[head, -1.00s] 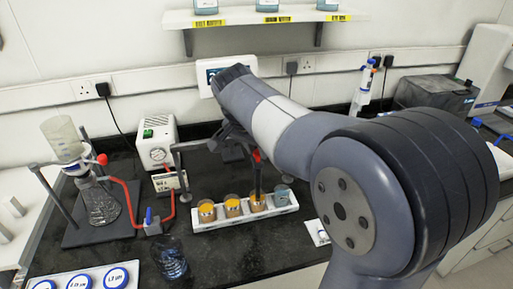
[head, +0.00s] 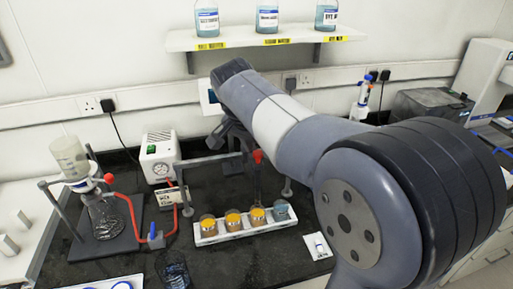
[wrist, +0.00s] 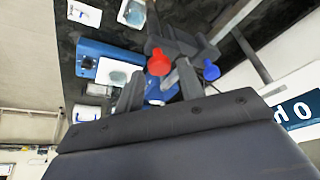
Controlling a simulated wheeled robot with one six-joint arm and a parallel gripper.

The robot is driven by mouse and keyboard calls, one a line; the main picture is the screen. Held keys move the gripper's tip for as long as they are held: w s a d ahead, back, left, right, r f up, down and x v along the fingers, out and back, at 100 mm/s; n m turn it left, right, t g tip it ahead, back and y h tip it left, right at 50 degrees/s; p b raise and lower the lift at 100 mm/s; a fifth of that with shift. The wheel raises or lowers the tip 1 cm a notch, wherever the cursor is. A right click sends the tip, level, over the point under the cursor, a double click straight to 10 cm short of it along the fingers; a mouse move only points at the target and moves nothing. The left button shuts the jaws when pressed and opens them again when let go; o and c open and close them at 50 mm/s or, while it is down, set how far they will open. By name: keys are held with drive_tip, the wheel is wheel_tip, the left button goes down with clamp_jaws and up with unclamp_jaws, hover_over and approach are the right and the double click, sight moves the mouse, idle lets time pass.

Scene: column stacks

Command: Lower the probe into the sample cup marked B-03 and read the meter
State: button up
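A white tray (head: 205,241) holds a row of sample cups, several with orange contents (head: 233,221) and a blue-grey one (head: 281,211) at the right end. Their marks are too small to read, so I cannot tell which is B-03. A dark upright rod with a red knob (head: 258,157) stands behind the cups; I cannot tell if it is the probe. The red knob also shows in the wrist view (wrist: 159,64). My gripper (wrist: 160,86) has its fingers apart, the knob showing between them. A screen (head: 209,97), possibly the meter, is partly hidden by my arm.
A flask and funnel stand (head: 104,215) with red tubing is at left. A white gauge box (head: 160,158) stands behind the tray. A glass (head: 173,272) is at the front. Bottles line the wall shelf (head: 270,37).

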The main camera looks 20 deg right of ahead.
drive_tip(key=shift+o, duration=1)
drive_tip(key=shift+f, duration=0.15)
drive_tip(key=v, duration=1)
drive_tip(key=shift+r+b, duration=0.3)
drive_tip(key=shift+r, duration=0.1)
drive_tip(key=shift+f, duration=0.1)
drive_tip(key=x, duration=1.2)
drive_tip(key=shift+s+a+f, duration=0.1)
drive_tip(key=shift+s+a, duration=0.1)
drive_tip(key=shift+s, duration=0.05)
drive_tip(key=shift+f+b, duration=0.3)
drive_tip(key=shift+b, duration=0.1)
